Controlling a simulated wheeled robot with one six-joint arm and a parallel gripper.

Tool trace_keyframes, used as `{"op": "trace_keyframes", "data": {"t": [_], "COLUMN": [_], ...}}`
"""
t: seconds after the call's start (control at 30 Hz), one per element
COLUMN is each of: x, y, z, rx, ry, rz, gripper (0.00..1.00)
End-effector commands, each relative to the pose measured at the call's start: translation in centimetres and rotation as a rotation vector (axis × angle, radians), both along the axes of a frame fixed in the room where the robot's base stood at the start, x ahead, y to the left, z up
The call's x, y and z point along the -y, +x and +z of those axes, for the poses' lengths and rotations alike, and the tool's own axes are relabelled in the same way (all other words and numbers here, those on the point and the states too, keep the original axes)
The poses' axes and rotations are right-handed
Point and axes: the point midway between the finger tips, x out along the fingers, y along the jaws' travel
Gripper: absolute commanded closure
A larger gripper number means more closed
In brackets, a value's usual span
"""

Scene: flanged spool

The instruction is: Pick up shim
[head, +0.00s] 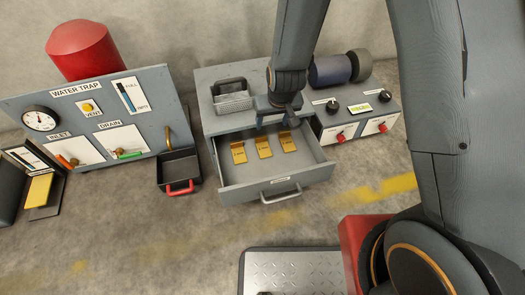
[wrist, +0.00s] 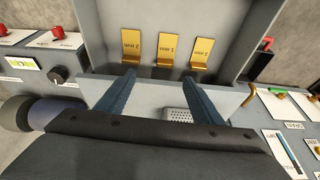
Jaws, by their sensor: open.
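Three brass shims lie in a row in the open grey drawer (head: 312,176): the left one (head: 238,152), the middle one (head: 263,147) and the right one (head: 288,142). In the wrist view they show as a left shim (wrist: 131,43), a middle shim (wrist: 166,49) and a right shim (wrist: 201,53). Each has a bent end and a small printed label. The middle label seems to read 1 mm; the others are too small to be sure of. My gripper (wrist: 158,77) is open and empty, with its fingertips short of the shims in the picture. In the head view my gripper (head: 276,120) is over the drawer's back edge.
A metal basket (head: 234,103) stands on the cabinet top behind the drawer. A panel with red knobs (head: 358,115) is at the right. The water trap panel (head: 95,122) and a black tray with a red handle (head: 179,170) are at the left.

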Motion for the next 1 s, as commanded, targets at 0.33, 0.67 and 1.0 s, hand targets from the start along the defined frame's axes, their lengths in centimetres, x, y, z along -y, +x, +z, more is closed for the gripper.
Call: {"op": "trace_keyframes", "data": {"t": [0.33, 0.67, 1.0], "x": [-3.1, -3.4, -3.2], "y": [2.6, 3.7, 5.4], "z": [-9.7, -12.5, -15.5], "rx": [0.06, 0.064, 0.064], "ry": [0.003, 0.003, 0.003], "rz": [0.041, 0.041, 0.041], "gripper": [0.39, 0.39, 0.39]}}
